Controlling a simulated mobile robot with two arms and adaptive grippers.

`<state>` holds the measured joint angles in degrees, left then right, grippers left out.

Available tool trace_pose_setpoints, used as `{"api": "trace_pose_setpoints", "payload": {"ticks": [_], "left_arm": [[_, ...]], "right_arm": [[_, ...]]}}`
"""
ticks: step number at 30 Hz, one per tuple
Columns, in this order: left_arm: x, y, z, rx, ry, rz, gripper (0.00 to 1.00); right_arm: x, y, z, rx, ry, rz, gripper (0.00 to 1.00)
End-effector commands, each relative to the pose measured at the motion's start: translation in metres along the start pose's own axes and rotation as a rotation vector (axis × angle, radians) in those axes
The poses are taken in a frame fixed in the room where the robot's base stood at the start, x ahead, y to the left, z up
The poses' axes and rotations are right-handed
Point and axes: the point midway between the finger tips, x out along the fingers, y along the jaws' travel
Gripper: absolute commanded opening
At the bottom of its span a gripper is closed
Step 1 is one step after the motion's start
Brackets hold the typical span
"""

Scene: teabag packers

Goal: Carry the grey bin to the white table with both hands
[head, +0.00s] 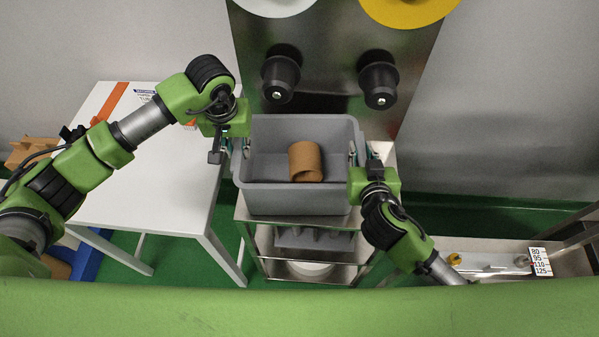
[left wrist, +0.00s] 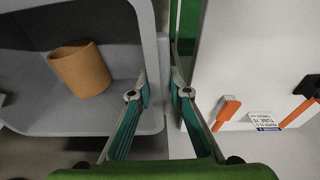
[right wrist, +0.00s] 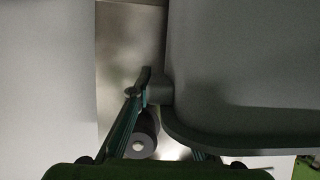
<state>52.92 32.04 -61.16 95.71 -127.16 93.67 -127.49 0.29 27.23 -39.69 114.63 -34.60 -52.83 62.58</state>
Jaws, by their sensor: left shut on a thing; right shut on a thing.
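The grey bin (head: 300,199) sits upright at the top of a steel shelf stand, with a brown curved piece (head: 305,162) inside it. My left gripper (head: 238,148) is shut on the bin's left wall. In the left wrist view its fingers (left wrist: 162,92) straddle the bin's rim (left wrist: 163,70). My right gripper (head: 362,154) is shut on the bin's right wall. In the right wrist view one finger shows beside the bin (right wrist: 240,60), and the bin wall hides the other. The white table (head: 150,180) stands to the left of the bin.
The steel stand (head: 240,212) has lower shelves holding a grey part and a white round thing. Two black knobs (head: 281,78) (head: 378,82) stick out of the steel panel behind the bin. An orange strip and a label lie at the table's back; its front is clear.

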Motion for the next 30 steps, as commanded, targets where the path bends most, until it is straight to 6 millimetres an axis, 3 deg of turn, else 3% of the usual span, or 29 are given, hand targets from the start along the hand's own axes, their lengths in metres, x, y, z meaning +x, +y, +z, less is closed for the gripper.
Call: {"api": "trace_pose_setpoints", "payload": {"ticks": [19, 30], "left_arm": [[-0.046, -0.001, -0.008, -0.001, 0.002, -0.002, 0.0], [-0.05, -0.001, -0.008, -0.001, 0.002, -0.003, 0.0]], "right_arm": [[-0.018, 0.0, -0.044, -0.003, 0.003, 0.001, 0.0], [-0.019, 0.0, -0.048, -0.003, 0.003, 0.001, 0.0]]}}
